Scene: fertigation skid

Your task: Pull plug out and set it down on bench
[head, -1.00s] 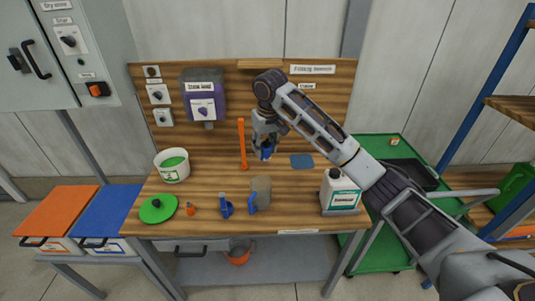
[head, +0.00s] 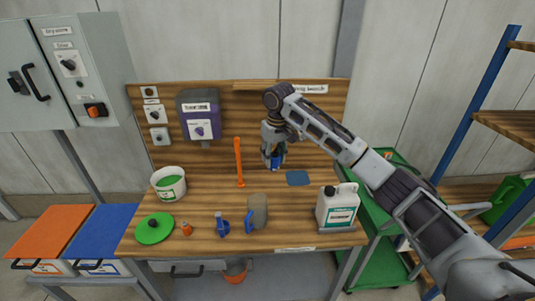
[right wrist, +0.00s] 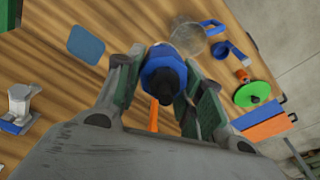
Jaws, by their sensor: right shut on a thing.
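My right gripper (head: 274,152) is shut on a blue plug (head: 278,162) with a dark end. In the right wrist view the plug (right wrist: 163,78) sits between the two fingers. It appears to be held a little above the wooden bench (head: 205,215), left of and behind a flat blue-grey pad (head: 298,178). I cannot tell the exact gap beneath it. The pad also shows in the right wrist view (right wrist: 86,44). My left gripper is in neither view.
An orange upright bar (head: 239,162) stands left of the gripper. A clear jug with blue handle (head: 258,210), a blue fitting (head: 222,225), a green lid (head: 154,229), a white tub (head: 169,190) and a white canister (head: 337,206) occupy the bench's front and sides. Wall boxes (head: 154,115) line the backboard.

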